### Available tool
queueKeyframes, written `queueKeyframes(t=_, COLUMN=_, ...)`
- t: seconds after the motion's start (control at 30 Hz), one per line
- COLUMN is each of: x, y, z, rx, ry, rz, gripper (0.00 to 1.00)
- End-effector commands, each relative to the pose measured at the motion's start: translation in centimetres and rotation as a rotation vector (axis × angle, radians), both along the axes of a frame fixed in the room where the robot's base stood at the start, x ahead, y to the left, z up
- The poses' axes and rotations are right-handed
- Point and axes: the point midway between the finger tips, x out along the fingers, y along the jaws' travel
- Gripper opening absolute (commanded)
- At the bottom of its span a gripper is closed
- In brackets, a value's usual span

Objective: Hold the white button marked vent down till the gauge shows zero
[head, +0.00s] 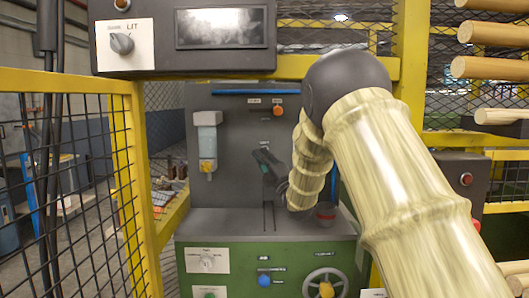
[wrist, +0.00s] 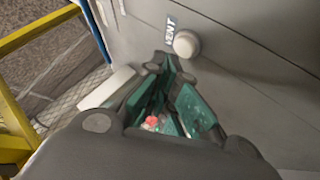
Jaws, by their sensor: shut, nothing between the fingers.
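In the head view my gripper (head: 262,158) is in front of the grey machine panel (head: 232,115), and I cannot make out the vent button there. I cannot make out a gauge in either view.
A clear bowl unit (head: 207,140) hangs left of my gripper. An orange knob (head: 278,110) is above it. The green cabinet (head: 240,240) below carries knobs and a handwheel (head: 325,284). Yellow mesh fencing (head: 135,180) stands at left, wooden rods (head: 490,68) at right.

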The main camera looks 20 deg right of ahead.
Motion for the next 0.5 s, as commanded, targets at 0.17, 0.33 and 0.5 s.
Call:
queueKeyframes(t=0.17, x=0.03, y=-0.01, z=-0.02, rx=0.0, ry=0.0, rz=0.0, gripper=0.0)
queueKeyframes(t=0.33, x=0.38, y=-0.07, z=-0.11, rx=0.0, ry=-0.001, rz=0.001, gripper=0.0)
queueKeyframes(t=0.5, x=0.79, y=-0.16, z=-0.07, rx=0.0, ry=0.001, rz=0.0, gripper=0.0)
